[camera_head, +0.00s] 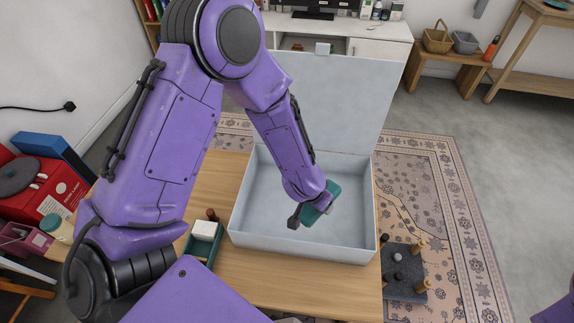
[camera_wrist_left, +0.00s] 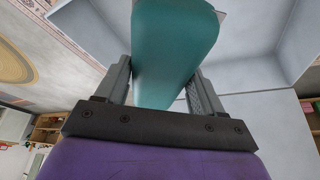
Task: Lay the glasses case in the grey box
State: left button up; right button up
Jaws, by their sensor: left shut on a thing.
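The grey box (camera_head: 310,251) stands on the wooden table with its lid (camera_head: 335,105) raised at the back. A teal case (camera_head: 322,203), which looks like the glasses case, is inside the box's opening, above its floor. My left gripper (camera_head: 308,212) is shut on it. In the left wrist view the teal case (camera_wrist_left: 172,50) sits between the two fingers of the left gripper (camera_wrist_left: 165,85), with the box's pale walls around it. Whether the case touches the box floor cannot be told. My right gripper is not in view.
A green tray (camera_head: 203,243) with a white block stands left of the box on the table (camera_head: 270,285). A dark board with pegs (camera_head: 402,272) is to the box's right. A red box (camera_head: 45,190) and other items crowd the far left.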

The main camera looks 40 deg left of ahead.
pick_arm(q)
jog(key=w+f+m+b, duration=0.1)
jog(key=w+f+m+h+b, duration=0.1)
jog(key=w+f, duration=0.1)
jog(key=w+f+m+b, duration=0.1)
jog(key=w+m, duration=0.1)
jog(key=shift+d+f, duration=0.25)
jog(key=w+a+f+m+g+h+b, duration=0.2)
jog(key=w+a+f+m+g+b, duration=0.15)
jog(key=a+f+m, duration=0.45)
jog(key=shift+n+t+h, duration=0.3)
jog(key=shift+t, duration=0.15)
jog(key=f, duration=0.2)
jog(key=f+b, duration=0.1)
jog(key=f, duration=0.2)
jog(key=a+f+b, duration=0.1)
jog(key=f, duration=0.2)
jog(key=shift+w+f, duration=0.1)
jog(key=shift+f, duration=0.15)
jog(key=shift+r, duration=0.1)
jog(key=shift+f+b, duration=0.2)
jog(key=shift+b, duration=0.1)
jog(key=o, duration=1.1)
